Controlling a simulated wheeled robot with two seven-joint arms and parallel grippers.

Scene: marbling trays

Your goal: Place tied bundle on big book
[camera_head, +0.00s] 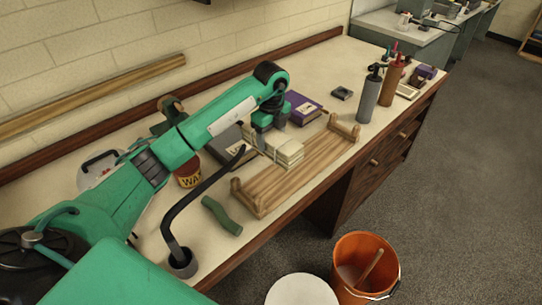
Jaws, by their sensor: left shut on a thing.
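A cream tied bundle (287,153) with string around it shows just below my left gripper (264,137), beside the wooden rack. My left gripper is shut on the bundle; its fingertips are partly hidden. A large dark grey book (226,150) lies flat on the bench to the left of the bundle, partly hidden by my left arm. A smaller purple book (304,108) lies behind the bundle. I cannot tell whether the bundle touches the rack or the bench. My right gripper is not in view.
The wooden rack (310,168) lies along the bench's front edge. A black curved stand (182,218) and a green piece (221,215) are nearer me. Grey (369,98) and red-brown (391,76) bottles stand to the right. An orange bucket (365,262) is on the floor.

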